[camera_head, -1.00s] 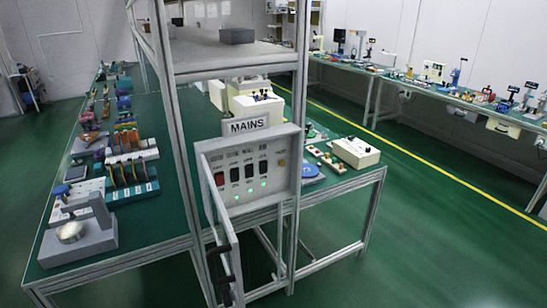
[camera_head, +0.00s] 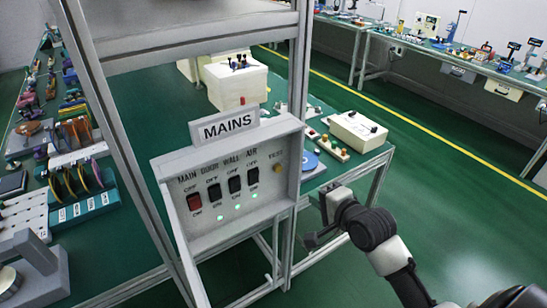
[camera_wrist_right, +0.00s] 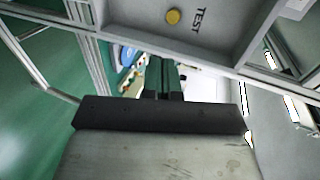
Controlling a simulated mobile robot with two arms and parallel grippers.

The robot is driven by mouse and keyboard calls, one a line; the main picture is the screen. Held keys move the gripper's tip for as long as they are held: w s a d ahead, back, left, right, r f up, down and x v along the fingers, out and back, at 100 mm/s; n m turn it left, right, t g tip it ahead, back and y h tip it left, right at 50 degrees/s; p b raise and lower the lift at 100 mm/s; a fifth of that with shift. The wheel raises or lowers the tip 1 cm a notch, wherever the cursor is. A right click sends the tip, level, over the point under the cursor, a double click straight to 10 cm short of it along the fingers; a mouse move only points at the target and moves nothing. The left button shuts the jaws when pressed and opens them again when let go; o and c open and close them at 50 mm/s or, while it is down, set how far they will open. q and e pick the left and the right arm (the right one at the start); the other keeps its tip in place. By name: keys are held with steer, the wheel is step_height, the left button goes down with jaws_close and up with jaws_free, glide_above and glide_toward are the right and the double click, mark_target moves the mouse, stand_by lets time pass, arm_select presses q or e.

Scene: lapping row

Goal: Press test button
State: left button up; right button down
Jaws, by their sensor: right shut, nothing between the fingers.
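The MAINS panel (camera_head: 238,180) is a grey box on the shelf frame, with a red switch and several black switches in a row. The test button (camera_head: 277,168) is a small round yellow knob at the panel's right end, under the word TEST. In the right wrist view the test button (camera_wrist_right: 173,16) is at the top, beyond my fingertips. My right gripper (camera_head: 324,208) is right of and below the panel, apart from it. Its fingers (camera_wrist_right: 162,74) are shut together and empty. My left gripper is not in view.
The metal frame post (camera_head: 299,80) stands just behind the panel's right end. A green bench (camera_head: 165,110) with a cream box (camera_head: 357,130) lies behind. An open panel door hangs at lower left. Green floor (camera_head: 430,190) is clear on the right.

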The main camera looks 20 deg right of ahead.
steer(key=r, duration=0.1)
steer(key=p, duration=0.2)
glide_toward(279, 168)
steer(key=x, duration=0.6)
steer(key=shift+f, duration=0.25)
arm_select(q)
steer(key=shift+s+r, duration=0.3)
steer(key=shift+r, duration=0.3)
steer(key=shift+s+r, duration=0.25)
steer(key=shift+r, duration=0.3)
arm_select(e)
steer(key=shift+w+f, duration=0.1)
steer(key=shift+w, duration=0.5)
